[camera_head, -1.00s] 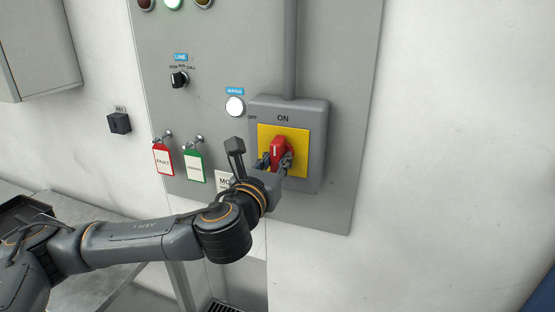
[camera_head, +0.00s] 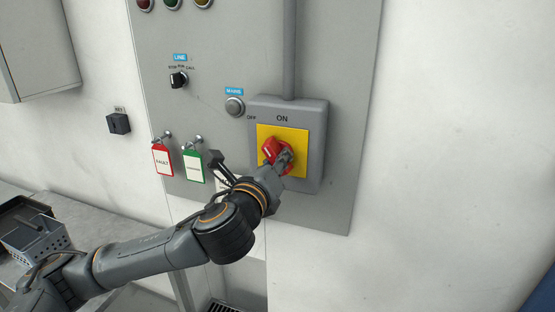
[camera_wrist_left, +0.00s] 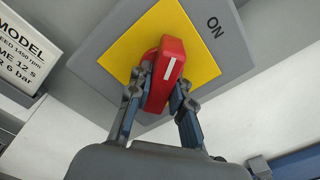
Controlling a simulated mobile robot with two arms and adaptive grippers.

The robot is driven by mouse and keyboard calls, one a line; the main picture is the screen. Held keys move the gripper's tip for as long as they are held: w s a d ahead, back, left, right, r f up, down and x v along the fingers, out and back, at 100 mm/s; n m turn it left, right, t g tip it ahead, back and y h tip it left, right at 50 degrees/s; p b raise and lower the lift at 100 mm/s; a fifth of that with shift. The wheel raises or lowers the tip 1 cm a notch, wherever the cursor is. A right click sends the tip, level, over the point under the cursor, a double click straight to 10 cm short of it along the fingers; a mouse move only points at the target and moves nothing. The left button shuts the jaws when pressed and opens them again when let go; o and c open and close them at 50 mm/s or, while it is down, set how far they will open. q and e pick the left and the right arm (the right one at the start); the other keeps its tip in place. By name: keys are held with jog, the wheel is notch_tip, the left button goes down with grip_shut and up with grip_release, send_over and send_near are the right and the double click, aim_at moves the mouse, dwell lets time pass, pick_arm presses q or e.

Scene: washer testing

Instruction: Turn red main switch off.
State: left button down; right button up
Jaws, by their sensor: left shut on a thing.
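The red main switch (camera_head: 272,150) sits on a yellow plate (camera_head: 299,137) on a grey box marked OFF and ON. Its handle is turned to the left, toward the OFF label. My left gripper (camera_head: 285,157) is shut on the handle. In the left wrist view the red switch (camera_wrist_left: 167,72) with its white mark stands between the two fingers of my left gripper (camera_wrist_left: 162,90). The ON label shows at the upper right there. The MAINS lamp (camera_head: 235,106) above left of the box is dark. My right gripper is not in view.
A FAULT tag (camera_head: 162,160) and a green-edged tag (camera_head: 195,167) hang left of my arm. The LINE selector (camera_head: 179,80) is above them. A grey basket (camera_head: 36,238) stands on the bench at lower left. The wall at right is clear.

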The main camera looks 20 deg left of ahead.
pick_arm(q)
jog(key=n, duration=0.5)
jog(key=shift+d+n+p, duration=0.1)
jog(key=shift+n+p, duration=0.2)
jog(key=n, duration=0.5)
jog(key=shift+p, duration=0.4)
jog(key=shift+n, duration=0.4)
jog(key=c, duration=1.2)
grip_release()
jog(key=shift+r, duration=0.1)
jog(key=shift+s, duration=0.1)
jog(key=s, duration=0.7)
jog(key=shift+s, duration=0.15)
